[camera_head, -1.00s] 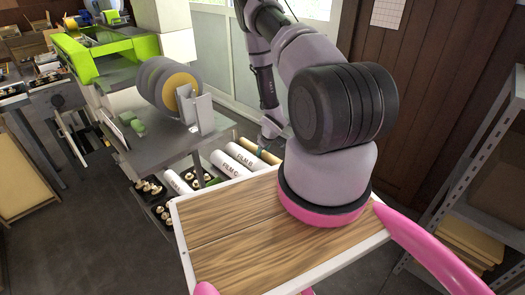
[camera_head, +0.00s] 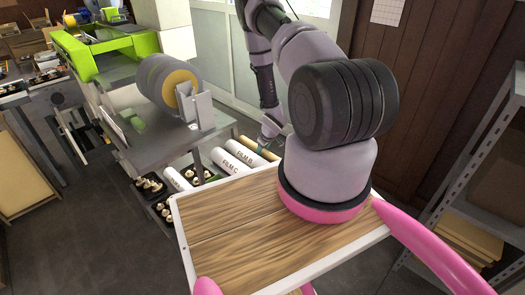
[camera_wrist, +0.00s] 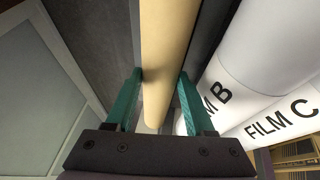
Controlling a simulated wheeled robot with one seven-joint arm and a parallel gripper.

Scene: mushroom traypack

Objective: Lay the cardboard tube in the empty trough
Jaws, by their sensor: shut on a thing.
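The cardboard tube (camera_wrist: 167,45) is a long tan cylinder running up the middle of the wrist view. My gripper (camera_wrist: 160,75) has its green fingers on either side of the tube and is shut on it. In the head view the tube (camera_head: 271,155) shows as a short tan piece beside the white rolls, and my gripper (camera_head: 264,143) is small at its far part. Dark grey surface shows on both sides of the tube in the wrist view. I cannot make out which part is the empty trough, or whether the tube touches what lies below.
White rolls marked FILM B (camera_head: 237,153) and FILM C (camera_head: 222,161) lie close beside the tube. A grey machine table (camera_head: 160,135) with a large roll stands to the left. My wood-topped deck fills the front. Metal shelving (camera_head: 470,190) stands at the right.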

